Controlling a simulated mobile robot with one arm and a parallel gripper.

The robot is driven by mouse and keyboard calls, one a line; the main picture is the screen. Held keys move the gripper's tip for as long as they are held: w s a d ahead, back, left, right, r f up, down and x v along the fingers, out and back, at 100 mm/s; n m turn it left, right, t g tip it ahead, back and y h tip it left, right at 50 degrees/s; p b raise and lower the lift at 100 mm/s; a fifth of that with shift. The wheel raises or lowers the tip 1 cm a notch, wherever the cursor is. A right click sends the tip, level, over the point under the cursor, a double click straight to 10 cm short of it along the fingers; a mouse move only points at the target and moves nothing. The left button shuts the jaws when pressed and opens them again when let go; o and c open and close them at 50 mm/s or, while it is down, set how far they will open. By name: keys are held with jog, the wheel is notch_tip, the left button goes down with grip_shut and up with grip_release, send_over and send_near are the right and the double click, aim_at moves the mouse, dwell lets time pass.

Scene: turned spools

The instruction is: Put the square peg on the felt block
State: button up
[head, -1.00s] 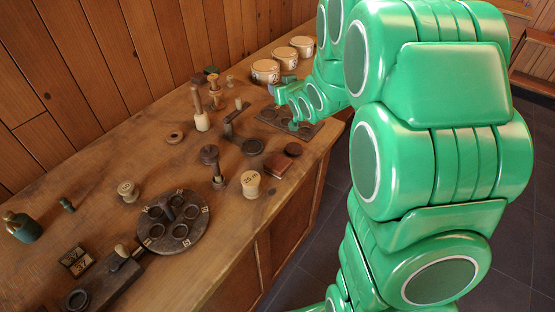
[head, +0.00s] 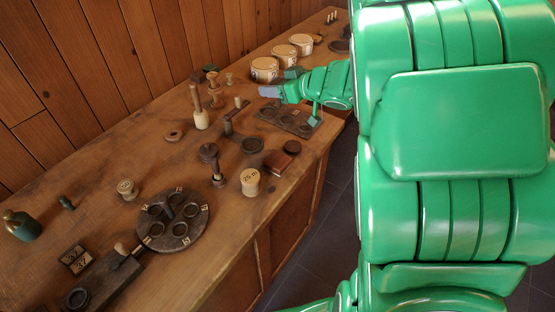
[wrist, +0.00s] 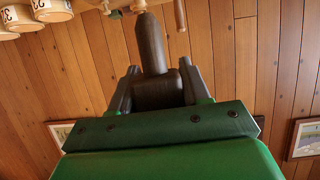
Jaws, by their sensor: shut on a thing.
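My gripper (wrist: 158,72) is shut on a dark wooden peg (wrist: 151,42) in the wrist view. The peg has a blocky lower part between the fingers and a narrower, rounded shaft pointing away from my palm. In the head view my green wrist is over the far part of the bench, near the jars; the peg cannot be made out there. A reddish-brown block (head: 279,161), perhaps the felt block, lies near the bench's front edge, well apart from my gripper and nearer the camera. I cannot tell its material.
A dark tray with round recesses (head: 270,117) lies below my wrist.

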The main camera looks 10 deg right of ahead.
jog(key=s+f+n+g+y, duration=0.3)
jog(key=s+n+g+y, duration=0.15)
jog(key=s, duration=1.45)
send_over(272, 159)
jog(key=shift+n+g+h, duration=0.25)
jog(key=shift+n+h, duration=0.1)
jog(key=shift+h, duration=0.1)
jog(key=shift+f, duration=6.35)
jog(key=shift+f, duration=0.15)
jog(key=o, duration=1)
jog(key=shift+o, duration=0.2)
